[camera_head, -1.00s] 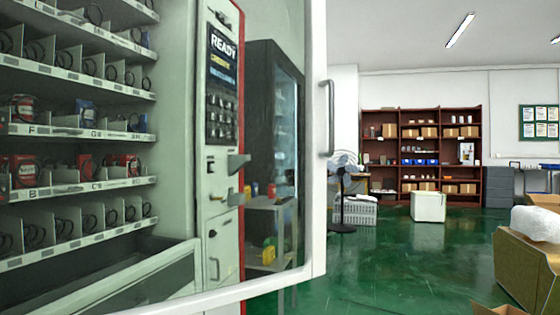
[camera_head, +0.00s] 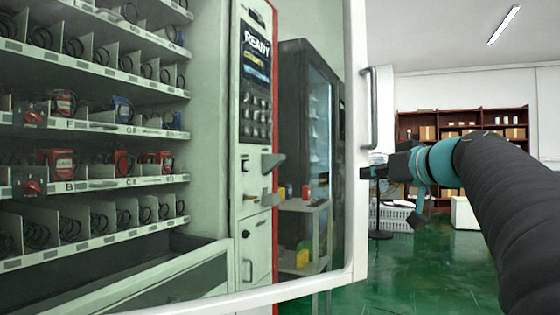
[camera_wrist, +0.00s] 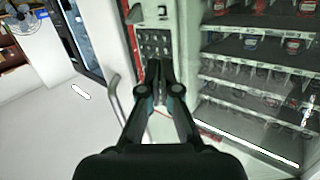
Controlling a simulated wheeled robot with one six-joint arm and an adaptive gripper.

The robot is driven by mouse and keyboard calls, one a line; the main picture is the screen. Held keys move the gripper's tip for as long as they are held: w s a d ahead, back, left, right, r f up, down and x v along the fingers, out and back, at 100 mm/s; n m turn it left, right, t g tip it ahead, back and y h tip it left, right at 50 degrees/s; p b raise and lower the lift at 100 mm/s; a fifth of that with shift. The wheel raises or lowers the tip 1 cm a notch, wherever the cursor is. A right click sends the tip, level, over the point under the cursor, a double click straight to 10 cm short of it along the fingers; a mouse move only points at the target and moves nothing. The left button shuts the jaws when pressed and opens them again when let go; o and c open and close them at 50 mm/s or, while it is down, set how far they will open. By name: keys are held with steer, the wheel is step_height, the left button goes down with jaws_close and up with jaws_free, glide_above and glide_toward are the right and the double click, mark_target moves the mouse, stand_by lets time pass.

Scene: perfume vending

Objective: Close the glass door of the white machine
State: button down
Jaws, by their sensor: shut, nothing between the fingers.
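The white machine (camera_head: 212,110) fills the left of the head view, with its shelves and keypad panel seen through the glass door. The door stands open toward me; its white frame (camera_head: 355,215) runs down the picture's middle and along the bottom. A grey bar handle (camera_head: 370,110) is on the door's outer edge and also shows in the wrist view (camera_wrist: 118,100). My gripper (camera_head: 366,172) is shut and empty, close to the door's edge, just below the handle in the picture. In the wrist view my gripper (camera_wrist: 158,68) points toward the keypad panel; I cannot tell whether it touches the door.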

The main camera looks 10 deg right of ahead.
steer(key=d+r+t, duration=0.1)
steer(key=d+r, duration=0.2)
steer(key=r, duration=0.1)
steer(key=n+p, duration=0.1)
steer(key=p, duration=0.2)
glide_toward(335, 153)
steer(key=shift+t, duration=0.3)
steer(key=x, duration=0.7)
steer(key=shift+w+f, duration=0.1)
steer(key=shift+f, duration=0.15)
